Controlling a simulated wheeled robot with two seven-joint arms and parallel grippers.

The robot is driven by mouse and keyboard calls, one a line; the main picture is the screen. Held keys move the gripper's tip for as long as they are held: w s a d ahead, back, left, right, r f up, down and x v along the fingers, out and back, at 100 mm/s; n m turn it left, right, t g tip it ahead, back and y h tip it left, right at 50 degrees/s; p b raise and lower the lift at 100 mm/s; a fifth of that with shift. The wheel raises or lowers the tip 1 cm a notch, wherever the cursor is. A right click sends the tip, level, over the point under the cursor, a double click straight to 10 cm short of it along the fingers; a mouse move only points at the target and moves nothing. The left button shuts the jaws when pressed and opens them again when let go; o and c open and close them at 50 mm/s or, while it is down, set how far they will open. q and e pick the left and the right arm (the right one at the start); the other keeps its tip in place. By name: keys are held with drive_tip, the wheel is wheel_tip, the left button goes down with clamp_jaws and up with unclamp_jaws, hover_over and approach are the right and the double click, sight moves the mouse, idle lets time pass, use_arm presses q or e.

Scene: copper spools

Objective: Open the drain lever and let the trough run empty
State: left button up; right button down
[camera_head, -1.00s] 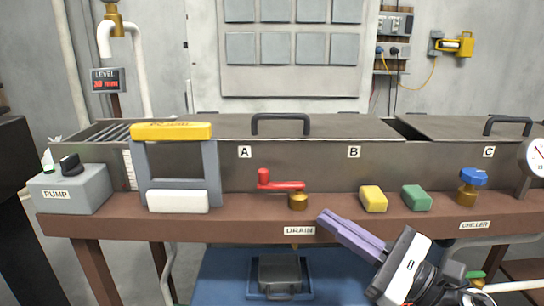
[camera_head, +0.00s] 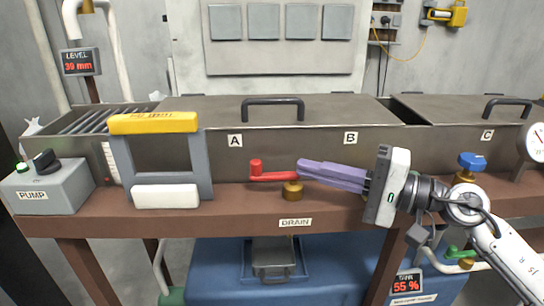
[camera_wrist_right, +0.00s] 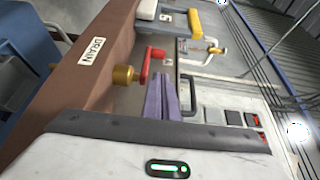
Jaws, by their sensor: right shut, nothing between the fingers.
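The red drain lever (camera_head: 272,175) lies sideways, reaching left from its brass valve (camera_head: 292,191) above the DRAIN label. The lever (camera_wrist_right: 148,64) and the valve (camera_wrist_right: 124,75) also show in the right wrist view. My right gripper (camera_head: 302,169) is shut and empty, its purple fingers pointing left. In the head view its fingertips overlap the lever's right end, above the valve; I cannot tell whether they touch. The level display (camera_head: 80,62) appears to read 39 mm. My left gripper is not in view.
A yellow-topped grey frame (camera_head: 155,123) stands left of the lever, beside the pump box (camera_head: 50,185). A blue-knobbed valve (camera_head: 472,162) is at the right. Below are a blue tank (camera_head: 350,262) and a display (camera_head: 406,284) reading 55 %.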

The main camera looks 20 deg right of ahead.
drive_tip(key=p+x, duration=0.2)
drive_tip(key=x, duration=0.5)
drive_tip(key=shift+r, duration=0.15)
drive_tip(key=shift+w+a+p, duration=0.35)
drive_tip(key=shift+w+a, duration=0.15)
